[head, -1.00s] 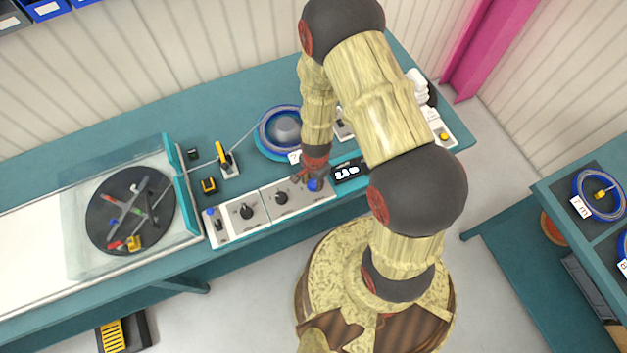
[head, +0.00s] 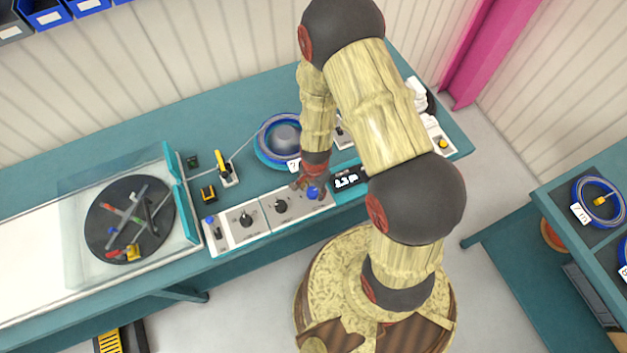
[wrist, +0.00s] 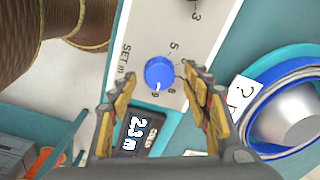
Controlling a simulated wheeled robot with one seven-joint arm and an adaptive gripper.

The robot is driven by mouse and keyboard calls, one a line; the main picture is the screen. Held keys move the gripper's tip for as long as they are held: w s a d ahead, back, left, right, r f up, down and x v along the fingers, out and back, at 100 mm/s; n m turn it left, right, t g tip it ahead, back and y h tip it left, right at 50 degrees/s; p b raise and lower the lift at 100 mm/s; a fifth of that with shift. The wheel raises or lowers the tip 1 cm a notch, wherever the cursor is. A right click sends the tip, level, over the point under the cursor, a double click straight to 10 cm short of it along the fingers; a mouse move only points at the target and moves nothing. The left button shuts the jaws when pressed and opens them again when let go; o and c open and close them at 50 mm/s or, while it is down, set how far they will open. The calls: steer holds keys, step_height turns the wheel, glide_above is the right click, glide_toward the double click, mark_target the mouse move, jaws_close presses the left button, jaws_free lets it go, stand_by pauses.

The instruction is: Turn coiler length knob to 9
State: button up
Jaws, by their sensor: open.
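The blue knob (wrist: 159,72) sits on a pale panel printed "SET m", with a 5 and a 9 beside it. Its white pointer mark faces the 9. The knob also shows in the head view (head: 313,193). My gripper (wrist: 159,75) is open, with one finger on each side of the knob; I cannot tell whether they touch it. In the head view my gripper (head: 305,184) is low over the panel's right end. A dark display (wrist: 143,133) beside the knob appears to read 2.3 m.
Two black knobs (head: 246,220) (head: 280,206) and a switch panel (head: 215,233) stand to the left. A blue reel (head: 268,152) lies behind the panel. A disc with coloured pieces (head: 104,220) is farther left. Another bench with reels (head: 545,197) is at right.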

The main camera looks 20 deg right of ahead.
step_height(320, 180, up, 11)
steer(key=shift+s, duration=0.2)
stand_by(0.5)
stand_by(0.3)
step_height(320, 180, up, 14)
steer(key=n+b, duration=0.6)
steer(key=n, duration=0.6)
glide_above(315, 193)
steer(key=s, duration=0.7)
step_height(315, 193, up, 9)
steer(key=s+n+t+b, duration=0.1)
steer(key=s+t+b, duration=0.1)
steer(key=t+b, duration=0.3)
steer(key=b, duration=0.3)
steer(key=shift+s+a+f+n, duration=0.15)
steer(key=shift+s+a+n, duration=0.1)
steer(key=shift+s+n, duration=0.05)
